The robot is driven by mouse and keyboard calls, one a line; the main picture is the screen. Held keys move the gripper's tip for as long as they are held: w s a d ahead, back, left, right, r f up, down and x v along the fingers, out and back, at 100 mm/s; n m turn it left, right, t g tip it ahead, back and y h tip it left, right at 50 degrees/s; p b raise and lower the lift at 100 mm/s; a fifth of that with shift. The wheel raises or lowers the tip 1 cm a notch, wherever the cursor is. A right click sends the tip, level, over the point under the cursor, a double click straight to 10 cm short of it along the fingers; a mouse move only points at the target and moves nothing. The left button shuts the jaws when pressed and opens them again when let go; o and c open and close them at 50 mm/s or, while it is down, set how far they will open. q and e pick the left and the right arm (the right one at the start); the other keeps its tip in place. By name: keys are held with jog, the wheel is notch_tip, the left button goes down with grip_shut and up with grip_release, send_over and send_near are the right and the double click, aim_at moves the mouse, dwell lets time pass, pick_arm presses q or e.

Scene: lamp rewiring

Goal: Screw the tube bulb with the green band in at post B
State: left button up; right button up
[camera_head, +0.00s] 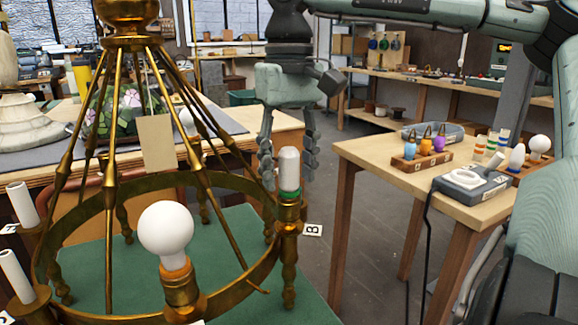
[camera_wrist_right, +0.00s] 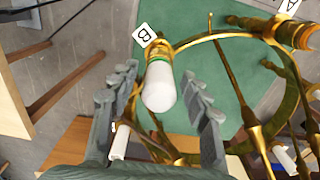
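The tube bulb with the green band (camera_head: 289,168) stands upright in the brass holder of post B (camera_head: 289,214) on the chandelier ring, beside the B tag (camera_head: 312,230). Its white end points up, and the green band sits just above the holder. In the right wrist view the tube bulb (camera_wrist_right: 159,88) lies between the two fingers. My right gripper (camera_head: 289,180) points down over post B and is open. Gaps show between the bulb and both fingers (camera_wrist_right: 162,75). How far the bulb is screwed in cannot be told. My left gripper is not in view.
A round bulb (camera_head: 166,229) stands on the ring's near post, and slanting brass rods rise inside the ring. A side table (camera_head: 380,155) at right holds a bulb rack, a grey device (camera_head: 472,184) and a block with colored pieces (camera_head: 421,156). Open floor lies between.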

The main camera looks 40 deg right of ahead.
grip_shut()
jog(key=m, duration=0.8)
jog(key=shift+b, duration=0.35)
jog(key=m, duration=0.3)
jog(key=shift+f+b, duration=0.1)
jog(key=shift+b, duration=0.2)
jog(key=m, duration=0.4)
jog(key=shift+w+b, duration=0.1)
jog(key=shift+b, duration=0.2)
jog(key=shift+m, duration=0.6)
